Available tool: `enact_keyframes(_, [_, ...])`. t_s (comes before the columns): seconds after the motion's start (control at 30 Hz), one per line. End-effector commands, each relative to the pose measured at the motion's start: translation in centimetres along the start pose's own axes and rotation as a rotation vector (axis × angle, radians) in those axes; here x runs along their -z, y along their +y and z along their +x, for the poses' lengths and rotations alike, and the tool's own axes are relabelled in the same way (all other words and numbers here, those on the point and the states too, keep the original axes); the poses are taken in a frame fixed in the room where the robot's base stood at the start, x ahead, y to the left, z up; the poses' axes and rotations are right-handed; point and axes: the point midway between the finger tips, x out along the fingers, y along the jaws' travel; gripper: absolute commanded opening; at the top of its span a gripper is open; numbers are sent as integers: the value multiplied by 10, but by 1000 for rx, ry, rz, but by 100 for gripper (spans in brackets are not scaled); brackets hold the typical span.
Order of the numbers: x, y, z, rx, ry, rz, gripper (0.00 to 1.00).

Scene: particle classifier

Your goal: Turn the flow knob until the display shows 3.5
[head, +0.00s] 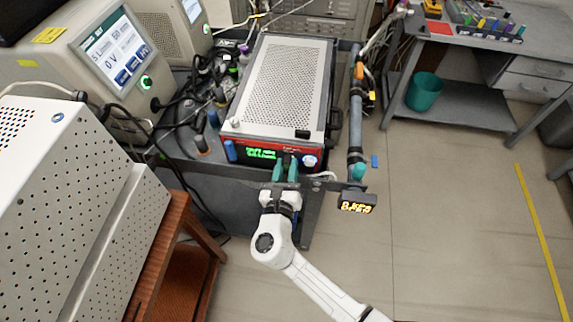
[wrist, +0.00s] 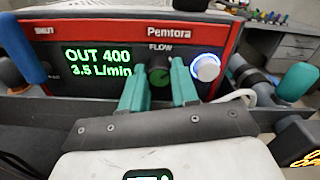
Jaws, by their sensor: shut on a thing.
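The flow knob (wrist: 158,72) is a dark green-black round knob under the word FLOW on the red-framed front panel. My gripper (wrist: 158,80) has its two green fingers on either side of the knob, shut on it. In the head view my gripper (head: 287,163) reaches the front of the device (head: 283,88), a grey perforated box with a red front. The display (wrist: 97,62) shows "OUT 400" and "3.5 L/min" in green. In the head view the display (head: 261,153) is too small to read.
A white knob with a blue-lit ring (wrist: 206,67) sits just right of the flow knob. A blue handle (wrist: 22,48) stands at the panel's left. A dark shelf edge (wrist: 40,112) runs below the panel. A pipe with a teal end (head: 358,170) and small display (head: 357,204) stand to the right.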

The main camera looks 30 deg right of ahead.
Motion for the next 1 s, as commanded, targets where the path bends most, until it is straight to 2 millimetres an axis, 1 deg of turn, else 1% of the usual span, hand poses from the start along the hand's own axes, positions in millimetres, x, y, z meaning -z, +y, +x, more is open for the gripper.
enact_keyframes(0.2, [0, 0, 0, -1, 0, -34, 0])
enact_keyframes(0.53, [0, 0, 0, -1, 0, -36, 0])
enact_keyframes(0.57, [0, 0, 0, -1, 0, -36, 30])
enact_keyframes(0.8, [0, 0, 0, -1, 0, -35, 53])
enact_keyframes(0.83, [0, 0, 0, -1, 0, -35, 55])
enact_keyframes(1.0, [0, 0, 0, 0, 0, -35, 55])
